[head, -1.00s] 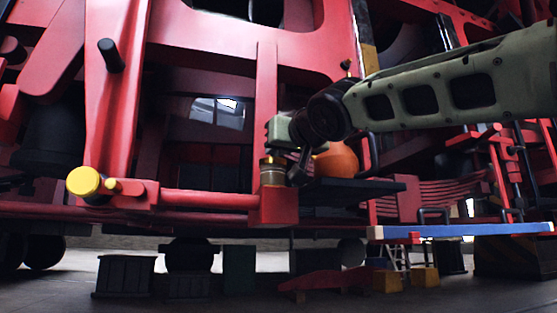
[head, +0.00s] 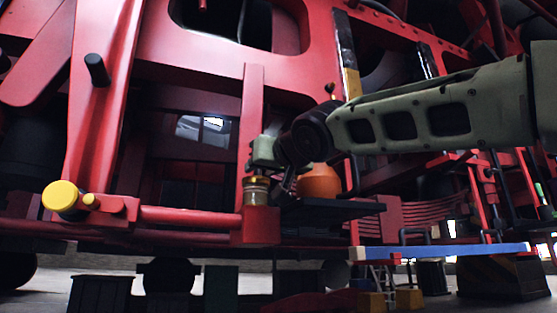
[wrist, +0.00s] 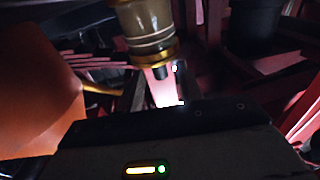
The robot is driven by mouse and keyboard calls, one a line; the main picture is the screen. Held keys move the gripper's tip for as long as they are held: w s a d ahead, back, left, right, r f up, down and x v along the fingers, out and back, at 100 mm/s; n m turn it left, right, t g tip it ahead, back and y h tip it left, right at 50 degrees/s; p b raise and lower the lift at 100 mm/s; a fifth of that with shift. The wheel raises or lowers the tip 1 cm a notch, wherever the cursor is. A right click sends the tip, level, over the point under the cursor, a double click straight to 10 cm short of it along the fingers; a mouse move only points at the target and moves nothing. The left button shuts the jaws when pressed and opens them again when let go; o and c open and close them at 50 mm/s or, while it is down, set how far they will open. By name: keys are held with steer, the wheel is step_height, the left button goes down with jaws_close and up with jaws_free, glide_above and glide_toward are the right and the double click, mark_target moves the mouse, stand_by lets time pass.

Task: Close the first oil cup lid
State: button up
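An oil cup (head: 256,191), a small cylinder with brass-coloured bands, stands on a red block at the right end of the red rod. In the wrist view the oil cup (wrist: 146,25) hangs upside down at the top, with its gold rim lowest and a small dark knob by it. I cannot tell which part is the lid or how it stands. My gripper (head: 284,183) is just right of the cup's top, close to it; contact is unclear.
An orange rounded pot (head: 320,182) stands right of the cup on a dark shelf (head: 335,210), close to my gripper. A red upright (head: 252,110) rises behind the cup. A yellow round cap (head: 61,196) sits at far left. A blue-topped plank (head: 440,251) lies lower right.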

steer(key=b+v, duration=0.4)
steer(key=v, duration=1.3)
steer(key=shift+s+f, duration=0.1)
